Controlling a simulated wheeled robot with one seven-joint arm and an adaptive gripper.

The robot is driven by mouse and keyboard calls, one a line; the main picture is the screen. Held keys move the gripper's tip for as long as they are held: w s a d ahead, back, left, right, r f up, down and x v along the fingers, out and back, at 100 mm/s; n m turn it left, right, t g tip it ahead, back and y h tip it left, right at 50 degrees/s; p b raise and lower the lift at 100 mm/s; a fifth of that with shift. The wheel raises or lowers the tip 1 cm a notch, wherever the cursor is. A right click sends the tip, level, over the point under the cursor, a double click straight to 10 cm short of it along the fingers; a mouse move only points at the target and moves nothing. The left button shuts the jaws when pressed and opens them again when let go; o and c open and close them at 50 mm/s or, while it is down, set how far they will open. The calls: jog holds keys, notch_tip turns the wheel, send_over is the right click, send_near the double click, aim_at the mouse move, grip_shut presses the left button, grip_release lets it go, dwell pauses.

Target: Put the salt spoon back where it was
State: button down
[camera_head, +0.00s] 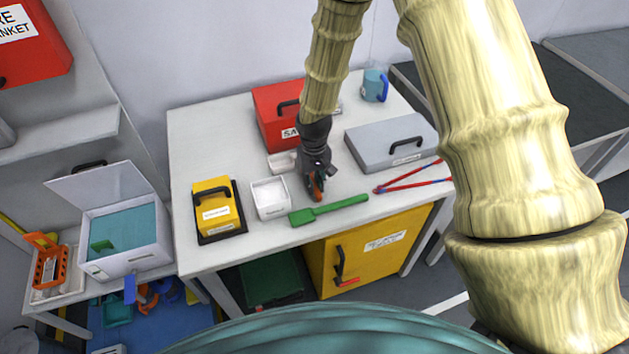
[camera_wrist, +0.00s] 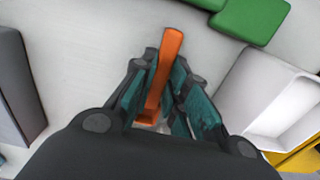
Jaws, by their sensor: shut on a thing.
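My gripper (camera_head: 317,178) points down over the middle of the white table and is shut on a slim orange piece, likely the salt spoon (camera_head: 318,187). In the wrist view the orange piece (camera_wrist: 171,46) stands up between the teal-padded fingers (camera_wrist: 162,75). Its lower end is hidden, and I cannot tell whether it touches the table. A green scoop or spatula (camera_head: 330,208) lies on the table just in front of the gripper. A white tub (camera_head: 270,213) with white contents stands to the left.
A red case (camera_head: 265,117) and a small white tray (camera_head: 280,163) are behind the gripper.

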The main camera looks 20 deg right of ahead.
jog(key=c, duration=1.4)
grip_release()
jog(key=shift+r+b, duration=1.45)
jog(key=shift+r, duration=4.7)
